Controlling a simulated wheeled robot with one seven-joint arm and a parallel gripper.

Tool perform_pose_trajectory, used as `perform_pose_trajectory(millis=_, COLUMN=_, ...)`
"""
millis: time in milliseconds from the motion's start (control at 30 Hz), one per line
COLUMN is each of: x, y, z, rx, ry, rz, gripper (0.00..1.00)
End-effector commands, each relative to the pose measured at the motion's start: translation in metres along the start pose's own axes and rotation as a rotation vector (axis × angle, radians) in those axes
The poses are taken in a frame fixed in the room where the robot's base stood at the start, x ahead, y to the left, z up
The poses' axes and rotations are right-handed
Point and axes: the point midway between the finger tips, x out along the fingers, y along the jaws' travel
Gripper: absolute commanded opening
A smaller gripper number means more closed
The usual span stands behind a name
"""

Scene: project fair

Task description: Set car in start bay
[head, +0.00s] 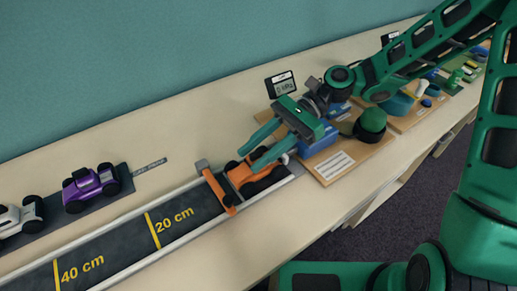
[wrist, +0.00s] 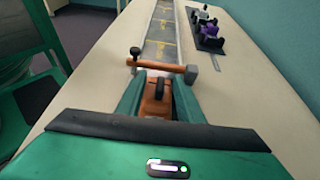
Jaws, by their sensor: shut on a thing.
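The orange car (head: 240,174) with dark wheels is at the upper right end of the dark track (head: 190,207), behind the orange gate bar (head: 217,188). In the wrist view the car (wrist: 155,108) sits between the green fingers of my gripper (wrist: 160,80), just short of the gate bar (wrist: 158,66). My gripper (head: 248,160) is shut on the car and reaches down over it in the head view. The start bay is the track end behind the gate, mostly covered by car and fingers. I cannot tell whether the wheels touch its floor.
A purple car (head: 90,186) and a silver car (head: 20,216) stand on a dark strip left of the track. A board with a green dome (head: 372,121) and blue blocks lies right of the bay. A small display (head: 281,84) stands behind. The track beyond the gate is clear.

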Motion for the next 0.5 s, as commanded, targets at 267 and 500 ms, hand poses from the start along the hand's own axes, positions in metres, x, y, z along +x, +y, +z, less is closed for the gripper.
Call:
perform_pose_trajectory(millis=267, x=0.0031, y=0.0006, z=-0.01, rx=0.008, ry=0.006, rz=0.002, gripper=0.0)
perform_pose_trajectory(millis=500, x=0.0038, y=0.0007, z=-0.0119, rx=0.01, ry=0.007, rz=0.003, gripper=0.53)
